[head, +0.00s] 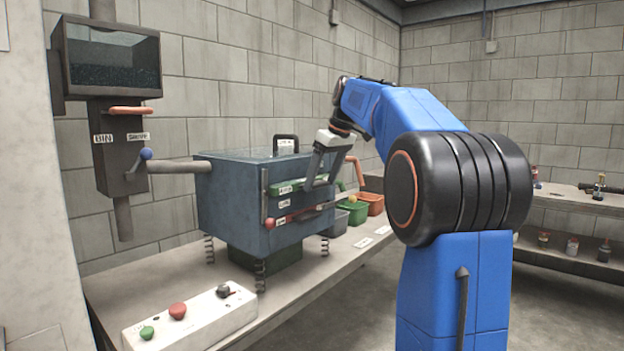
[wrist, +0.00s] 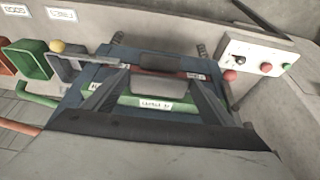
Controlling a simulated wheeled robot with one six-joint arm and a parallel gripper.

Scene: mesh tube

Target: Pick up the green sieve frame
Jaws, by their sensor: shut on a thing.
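The green sieve frame (head: 290,186) sits in the upper slot in the front of a blue-grey sieve box (head: 225,195). In the wrist view the frame (wrist: 128,101) shows as a green bar with a white label, with the box (wrist: 75,95) around it. My gripper (head: 309,182) is at the front of the box, at the green frame. In the wrist view my gripper's two dark fingers (wrist: 152,98) reach to the green bar and are shut on it. The exact contact at the fingertips is partly hidden.
A red bar (head: 298,215) lies below the green frame on the box front. A white button panel (head: 190,317) stands on the bench (head: 300,300) at front left. Green (head: 354,211) and orange (head: 371,203) bins stand behind the box. A hopper (head: 108,60) hangs on the wall.

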